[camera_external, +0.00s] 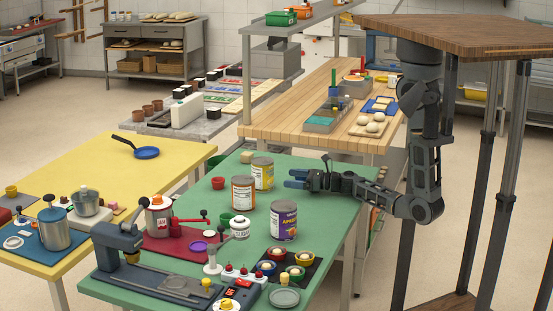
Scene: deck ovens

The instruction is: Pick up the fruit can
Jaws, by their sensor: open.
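Several labelled cans stand upright on the green table (330,195). A purple and orange can (284,221), whose small label seems to begin with "AP", stands nearest the front and looks like the fruit can. A white and orange can (243,194) stands to its upper left, and a yellow can (262,173) stands behind that one. My gripper (289,179) reaches in from the right, low over the table's far part.
A white sugar jar (240,228) stands left of the purple can. In front, small coloured bowls sit on a dark mat (313,270), beside a grey dish (284,298). A red cup (218,183) is left of the cans. The table's right side is clear.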

